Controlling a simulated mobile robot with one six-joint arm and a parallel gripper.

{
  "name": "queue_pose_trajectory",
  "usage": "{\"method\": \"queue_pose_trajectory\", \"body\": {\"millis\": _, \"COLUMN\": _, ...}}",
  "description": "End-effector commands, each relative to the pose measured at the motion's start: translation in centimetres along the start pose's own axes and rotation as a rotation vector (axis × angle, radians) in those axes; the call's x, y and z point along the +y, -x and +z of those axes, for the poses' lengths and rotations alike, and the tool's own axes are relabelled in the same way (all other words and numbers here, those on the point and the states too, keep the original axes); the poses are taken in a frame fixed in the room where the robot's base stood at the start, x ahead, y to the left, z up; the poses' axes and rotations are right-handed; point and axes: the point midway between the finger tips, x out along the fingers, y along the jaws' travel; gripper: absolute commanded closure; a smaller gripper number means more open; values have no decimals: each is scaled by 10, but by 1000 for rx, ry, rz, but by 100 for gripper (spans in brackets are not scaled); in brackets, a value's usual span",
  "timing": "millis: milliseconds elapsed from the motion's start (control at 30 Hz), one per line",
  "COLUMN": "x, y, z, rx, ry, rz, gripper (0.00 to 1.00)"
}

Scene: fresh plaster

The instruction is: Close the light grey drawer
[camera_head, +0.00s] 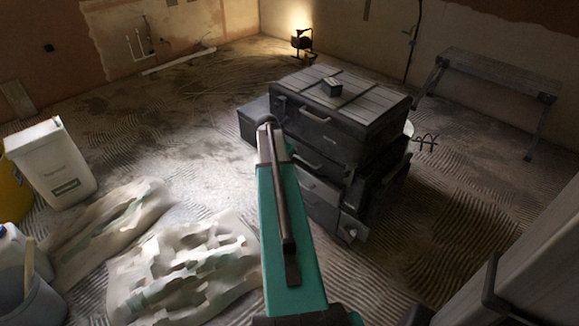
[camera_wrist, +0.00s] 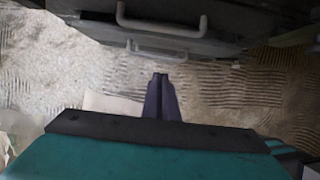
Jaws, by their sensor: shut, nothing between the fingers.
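A dark stack of drawers (camera_head: 330,122) stands on the floor right of centre in the head view. A lighter grey drawer front (camera_head: 322,191) with a pale handle shows low in the stack, partly behind my teal arm. How far it stands out is hard to tell. In the wrist view two pale handles, an upper one (camera_wrist: 160,25) and a lower one (camera_wrist: 155,50), show on the stack's front at the top. My gripper (camera_wrist: 160,76) is shut and empty, its fingertips pointing toward the lower handle, apparently apart from it. My arm hides the gripper in the head view.
A small dark block (camera_head: 332,87) sits on the stack's top. Crumpled pale sheets (camera_head: 185,265) lie on the floor left of my arm, with a white bin (camera_head: 52,165) farther left. A bench (camera_head: 495,75) stands at the back right.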

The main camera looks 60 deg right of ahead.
Motion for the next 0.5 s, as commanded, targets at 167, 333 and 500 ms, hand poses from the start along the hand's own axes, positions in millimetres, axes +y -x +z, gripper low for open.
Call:
{"method": "queue_pose_trajectory", "body": {"millis": 167, "x": 0, "y": 2, "z": 0, "rx": 0, "ry": 0, "rz": 0, "gripper": 100}}
{"method": "queue_pose_trajectory", "body": {"millis": 333, "x": 0, "y": 2, "z": 0, "rx": 0, "ry": 0, "rz": 0, "gripper": 97}}
{"method": "queue_pose_trajectory", "body": {"millis": 500, "x": 1, "y": 0, "z": -9, "rx": 6, "ry": -9, "rz": 0, "gripper": 82}}
